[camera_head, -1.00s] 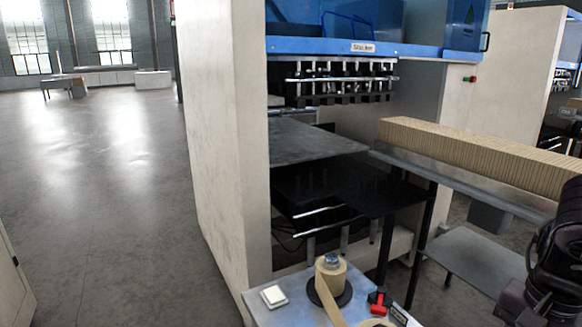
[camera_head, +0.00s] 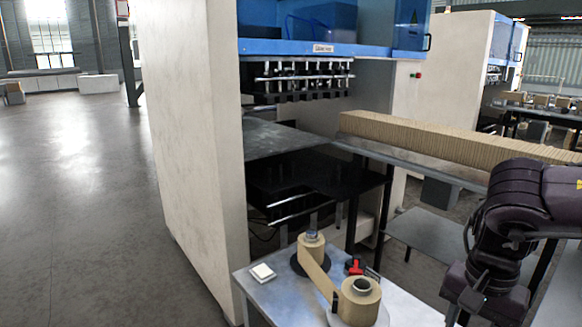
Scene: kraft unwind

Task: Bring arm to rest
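My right arm comes in from the right edge and hangs down past the side of a small metal table (camera_head: 283,300). The end of this arm is low at the right; its fingertips are not shown. My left arm and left gripper are not in view. On the table stand two rolls of kraft paper, a rear roll (camera_head: 312,243) on a dark disc and a front roll (camera_head: 361,294) on a pale disc. A strip of kraft paper (camera_head: 320,276) runs between them.
A white block (camera_head: 262,272) and a red-and-black tool (camera_head: 356,267) lie on the table. A large machine with a white side panel (camera_head: 198,150) stands behind. A long stack of brown sheets (camera_head: 425,135) rests on its conveyor. Open floor (camera_head: 85,200) lies at left.

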